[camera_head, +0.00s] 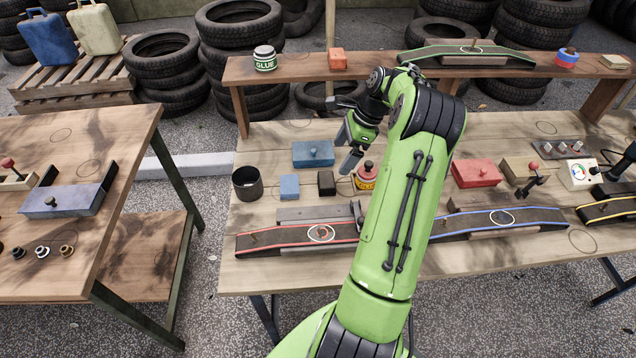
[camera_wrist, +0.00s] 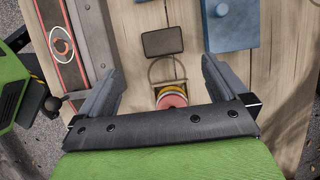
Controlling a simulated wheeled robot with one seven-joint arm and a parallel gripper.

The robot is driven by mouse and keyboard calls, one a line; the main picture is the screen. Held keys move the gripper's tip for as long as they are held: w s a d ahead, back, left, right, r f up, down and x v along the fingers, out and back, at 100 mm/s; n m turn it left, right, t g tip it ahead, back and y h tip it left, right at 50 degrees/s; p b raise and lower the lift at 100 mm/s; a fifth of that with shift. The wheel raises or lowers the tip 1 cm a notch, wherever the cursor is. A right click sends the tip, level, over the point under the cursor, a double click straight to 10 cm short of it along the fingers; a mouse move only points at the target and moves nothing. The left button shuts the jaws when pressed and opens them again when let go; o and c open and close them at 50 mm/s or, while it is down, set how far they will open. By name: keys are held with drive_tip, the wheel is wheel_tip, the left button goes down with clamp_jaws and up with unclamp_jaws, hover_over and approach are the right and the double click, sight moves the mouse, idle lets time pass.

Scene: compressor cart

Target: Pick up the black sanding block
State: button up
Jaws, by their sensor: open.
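The black sanding block (camera_head: 326,183) is a small dark block lying on the wooden workbench, between a small blue block and a yellow item with a red knob. In the wrist view the black sanding block (camera_wrist: 162,42) lies just beyond the fingertips, roughly centred between them. My gripper (camera_head: 350,150) is above the bench, a little behind and right of the block in the head view. In the wrist view my gripper (camera_wrist: 162,68) is open, with nothing between its fingers touching them. The block's top is unobstructed.
The small blue block (camera_head: 289,187) sits left of the sanding block. A blue box with a knob (camera_head: 312,154) lies behind it. The yellow item with a red knob (camera_head: 366,178) is close on the right. A red-edged ramp (camera_head: 270,241) runs along the front. A dark cup (camera_head: 247,183) stands left.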

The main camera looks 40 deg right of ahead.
sight(326, 179)
drive_tip(key=b+x, duration=0.1)
drive_tip(key=x, duration=0.3)
drive_tip(key=b+x, duration=0.1)
drive_tip(key=x, duration=0.3)
drive_tip(key=b+x, duration=0.2)
drive_tip(key=x, duration=0.2)
drive_tip(key=shift+d, duration=0.3)
drive_tip(key=shift+r, duration=0.1)
drive_tip(key=c, duration=1)
drive_tip(key=shift+r, duration=0.1)
wheel_tip(326, 179, up, 10)
drive_tip(key=p, duration=0.3)
drive_tip(key=shift+p, duration=0.4)
